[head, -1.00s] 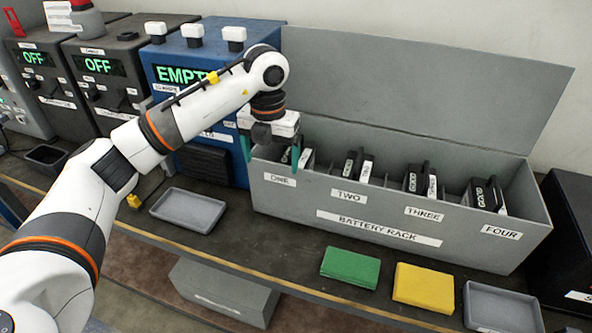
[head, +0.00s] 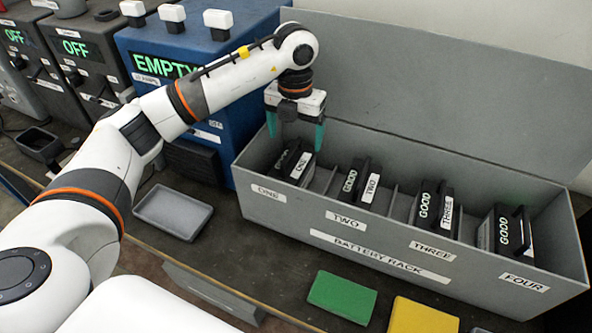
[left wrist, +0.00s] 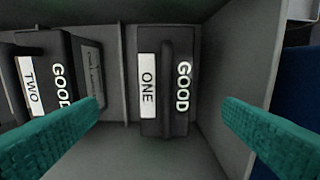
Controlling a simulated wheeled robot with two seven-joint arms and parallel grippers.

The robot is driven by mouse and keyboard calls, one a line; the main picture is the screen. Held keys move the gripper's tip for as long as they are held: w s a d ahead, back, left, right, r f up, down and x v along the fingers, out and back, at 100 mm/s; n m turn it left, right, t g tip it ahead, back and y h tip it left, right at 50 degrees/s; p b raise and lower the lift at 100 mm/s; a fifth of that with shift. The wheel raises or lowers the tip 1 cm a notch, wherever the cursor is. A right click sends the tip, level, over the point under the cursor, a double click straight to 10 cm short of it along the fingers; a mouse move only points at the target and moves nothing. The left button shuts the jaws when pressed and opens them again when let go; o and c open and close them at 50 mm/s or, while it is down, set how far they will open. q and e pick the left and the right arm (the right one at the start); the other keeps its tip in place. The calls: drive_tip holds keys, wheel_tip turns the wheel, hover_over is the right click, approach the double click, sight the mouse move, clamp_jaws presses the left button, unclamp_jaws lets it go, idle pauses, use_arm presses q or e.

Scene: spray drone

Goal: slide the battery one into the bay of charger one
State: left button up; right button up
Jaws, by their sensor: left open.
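Battery one (head: 292,160), a dark block labelled ONE and GOOD, stands in the leftmost compartment of the battery rack. In the left wrist view, battery one (left wrist: 165,95) shows from above with a dark handle along its top, between my fingers and apart from both. My left gripper (head: 295,138) is open and empty, pointing down just above battery one, with green fingers to either side. No thing in view is labelled as charger one; a blue box (head: 200,60) with an EMPTY display stands left of the rack. My right gripper is not in view.
The grey battery rack (head: 330,225) has a raised lid behind it. Batteries two (head: 362,185), three (head: 433,208) and four (head: 505,232) stand in their compartments. A grey tray (head: 172,212), a green pad (head: 342,297) and a yellow pad (head: 422,317) lie in front. Two machines reading OFF stand left.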

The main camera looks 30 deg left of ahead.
use_arm(q)
hover_over(293, 161)
drive_tip(key=f, duration=0.4)
drive_tip(key=shift+s+d+p, duration=0.25)
drive_tip(key=shift+s+p, duration=0.05)
drive_tip(key=shift+p, duration=0.05)
drive_tip(key=shift+w+f, duration=0.1)
drive_tip(key=shift+f, duration=0.5)
drive_tip(key=f, duration=0.1)
drive_tip(key=f+p, duration=0.1)
drive_tip(key=f, duration=0.2)
drive_tip(key=shift+a+f+p, duration=0.2)
drive_tip(key=shift+a+p, duration=0.1)
drive_tip(key=shift+p, duration=0.1)
drive_tip(key=shift+f, duration=0.2)
clamp_jaws()
drive_tip(key=shift+w+r, duration=0.1)
drive_tip(key=shift+r, duration=0.15)
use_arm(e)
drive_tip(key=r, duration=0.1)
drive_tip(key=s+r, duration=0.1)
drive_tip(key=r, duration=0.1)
